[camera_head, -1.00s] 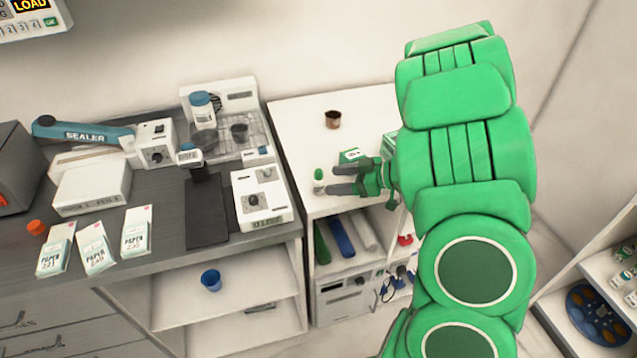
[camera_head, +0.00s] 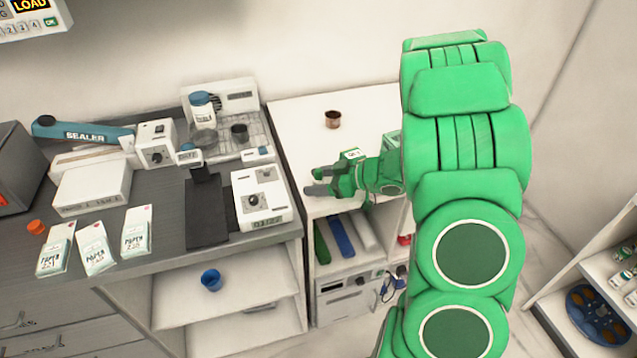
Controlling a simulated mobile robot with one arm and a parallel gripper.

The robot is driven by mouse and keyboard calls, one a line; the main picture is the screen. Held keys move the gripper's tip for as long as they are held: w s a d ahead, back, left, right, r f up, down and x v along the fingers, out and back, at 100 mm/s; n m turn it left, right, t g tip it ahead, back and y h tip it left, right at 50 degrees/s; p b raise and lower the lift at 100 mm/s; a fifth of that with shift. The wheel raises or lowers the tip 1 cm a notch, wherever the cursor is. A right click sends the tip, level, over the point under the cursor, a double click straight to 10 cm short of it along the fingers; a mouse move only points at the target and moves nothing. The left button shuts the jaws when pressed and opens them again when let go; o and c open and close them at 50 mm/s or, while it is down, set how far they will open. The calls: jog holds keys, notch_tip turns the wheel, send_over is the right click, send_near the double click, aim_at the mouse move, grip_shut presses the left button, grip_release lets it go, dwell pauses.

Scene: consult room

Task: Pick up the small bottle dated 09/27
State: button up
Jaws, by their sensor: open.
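A small bottle with a green cap (camera_head: 318,174) stands upright near the left front edge of the white table (camera_head: 290,118). My gripper (camera_head: 311,181) is open and reaches in from the right, with its two dark fingers at the bottle. The fingers now cover most of the bottle, and only its green cap shows clearly. The date on its label cannot be read. Whether the fingers touch the bottle, I cannot tell.
A small brown cup (camera_head: 332,119) stands farther back on the white table. The grey counter (camera_head: 160,258) on the left holds a sealer (camera_head: 85,133), a white device (camera_head: 260,197) and paper packets (camera_head: 136,230).

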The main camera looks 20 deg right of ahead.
jog(key=shift+c, duration=0.4)
jog(key=c, duration=1)
jog(key=shift+o, duration=0.2)
jog(key=shift+r, duration=0.15)
